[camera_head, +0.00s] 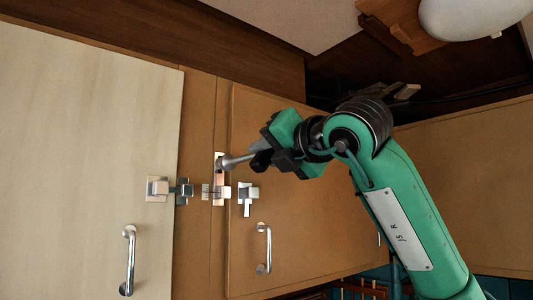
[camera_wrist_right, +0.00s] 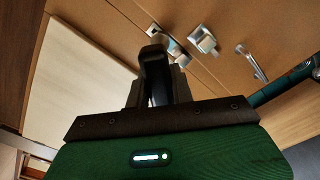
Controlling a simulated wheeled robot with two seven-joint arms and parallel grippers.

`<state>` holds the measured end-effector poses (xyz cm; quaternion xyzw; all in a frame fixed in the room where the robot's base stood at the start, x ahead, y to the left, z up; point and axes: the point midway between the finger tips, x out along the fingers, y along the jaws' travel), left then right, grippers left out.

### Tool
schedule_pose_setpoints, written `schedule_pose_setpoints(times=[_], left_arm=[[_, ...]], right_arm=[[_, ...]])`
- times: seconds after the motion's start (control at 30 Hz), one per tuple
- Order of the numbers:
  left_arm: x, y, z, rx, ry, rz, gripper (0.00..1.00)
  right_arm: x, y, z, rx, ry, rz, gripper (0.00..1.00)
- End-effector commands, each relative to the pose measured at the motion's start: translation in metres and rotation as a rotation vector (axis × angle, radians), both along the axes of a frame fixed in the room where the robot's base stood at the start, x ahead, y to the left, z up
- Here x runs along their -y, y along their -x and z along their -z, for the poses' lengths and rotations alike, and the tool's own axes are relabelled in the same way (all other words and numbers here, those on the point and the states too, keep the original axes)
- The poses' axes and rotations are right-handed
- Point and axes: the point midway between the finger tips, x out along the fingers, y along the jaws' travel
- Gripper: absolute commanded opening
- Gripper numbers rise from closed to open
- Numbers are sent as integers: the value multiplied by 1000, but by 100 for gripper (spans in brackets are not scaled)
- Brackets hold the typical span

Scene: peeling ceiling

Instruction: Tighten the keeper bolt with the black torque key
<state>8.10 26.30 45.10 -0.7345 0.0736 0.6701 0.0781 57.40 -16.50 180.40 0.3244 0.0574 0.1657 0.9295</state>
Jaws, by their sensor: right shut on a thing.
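My right gripper (camera_head: 274,150) reaches in from the right in front of the cabinet and is shut on the black torque key. The key's grey shaft (camera_head: 238,159) points left, its end over the upper part of the narrow metal keeper plate (camera_head: 219,190) on the post between the doors. The bolt head is hidden by the key's end, and I cannot tell whether the key is seated on it. In the right wrist view, a black handle (camera_wrist_right: 155,72) stands up between the fingers. My left gripper is not in view.
A silver latch block (camera_head: 157,188) with a dark slide sits on the pale left door (camera_head: 80,130). A silver turn latch (camera_head: 248,198) is on the brown right door. Bar handles (camera_head: 128,260) (camera_head: 264,248) stand out below. A white rounded object (camera_head: 470,15) is at the upper right.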

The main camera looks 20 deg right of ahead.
Motion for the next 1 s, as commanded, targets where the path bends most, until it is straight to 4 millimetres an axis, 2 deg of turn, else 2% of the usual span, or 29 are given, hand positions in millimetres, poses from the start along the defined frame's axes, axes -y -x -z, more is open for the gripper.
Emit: schedule_pose_setpoints(times=[0.43,1.0], left_arm=[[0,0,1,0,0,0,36],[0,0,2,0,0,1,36]], right_arm=[[-4,-13,0,1,0,1,0],[-6,-15,0,0,0,0,0]])
